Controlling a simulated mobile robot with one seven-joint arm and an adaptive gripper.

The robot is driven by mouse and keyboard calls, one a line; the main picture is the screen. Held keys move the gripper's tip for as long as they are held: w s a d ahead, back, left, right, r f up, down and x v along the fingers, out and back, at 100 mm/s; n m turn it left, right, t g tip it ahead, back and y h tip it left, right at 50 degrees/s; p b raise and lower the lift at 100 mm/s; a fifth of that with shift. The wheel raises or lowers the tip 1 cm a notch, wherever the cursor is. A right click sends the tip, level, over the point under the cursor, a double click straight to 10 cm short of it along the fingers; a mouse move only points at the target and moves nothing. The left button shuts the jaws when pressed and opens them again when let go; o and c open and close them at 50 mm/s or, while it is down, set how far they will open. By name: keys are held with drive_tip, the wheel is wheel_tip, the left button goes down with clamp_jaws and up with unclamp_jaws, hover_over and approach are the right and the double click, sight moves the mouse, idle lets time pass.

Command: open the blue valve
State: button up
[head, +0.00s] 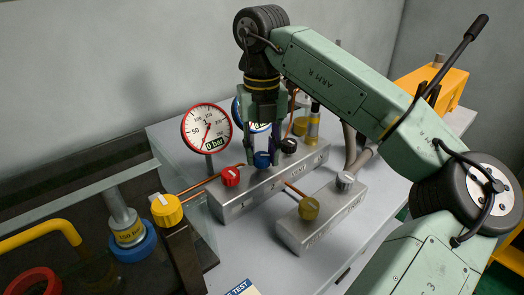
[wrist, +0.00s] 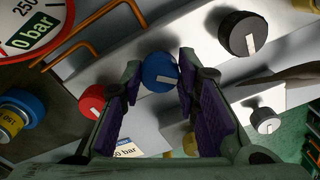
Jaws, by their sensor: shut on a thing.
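The blue valve (head: 262,160) is a round knob on the grey metal manifold block, between a red knob (head: 230,176) and a black knob (head: 289,146). My gripper (head: 262,152) points down over it with one finger on each side. In the wrist view the blue valve (wrist: 159,72) sits between the purple-padded fingertips of my gripper (wrist: 159,80), which is shut on it. The fingers partly hide the knob in the head view.
A round red-rimmed gauge (head: 206,128) reading 0 bar stands behind the block, with a blue-rimmed gauge partly hidden by my gripper. Copper pipes (head: 200,184) run beside the knobs. A second block (head: 320,222) with yellow and grey knobs lies in front.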

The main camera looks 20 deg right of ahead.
sight(261, 155)
drive_tip(key=n, duration=0.6)
drive_tip(key=shift+n, duration=0.3)
idle(0.5)
drive_tip(key=o, duration=1.2)
drive_tip(key=shift+c, duration=0.2)
drive_tip(key=shift+r, duration=3.75)
